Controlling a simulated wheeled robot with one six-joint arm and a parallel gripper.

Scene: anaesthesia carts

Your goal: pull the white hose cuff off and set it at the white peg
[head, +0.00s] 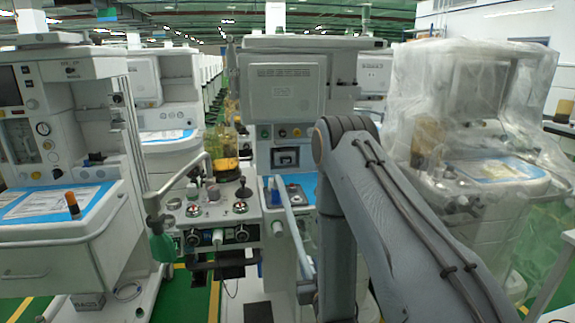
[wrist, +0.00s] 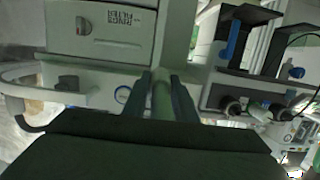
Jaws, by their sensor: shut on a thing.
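My gripper (wrist: 163,80) shows in the wrist view, its two dark fingers shut on a pale, greenish-looking cylinder (wrist: 162,98). This fits the white hose cuff, but its far end is unclear, and I cannot tell whether it still touches a port. In the head view my arm hides the gripper and what it holds. A short white fitting (head: 218,237) sits between two black knobs on the middle cart's front panel. A small round white stub (head: 277,228) shows to its right; I cannot tell whether it is the white peg.
The middle cart (head: 285,90) stands straight ahead, with a pale slanted bar (head: 291,225) at its front. A green bag (head: 162,245) hangs at its left. A left cart (head: 60,240) and a plastic-wrapped right cart (head: 470,120) flank it. Green floor shows between the carts.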

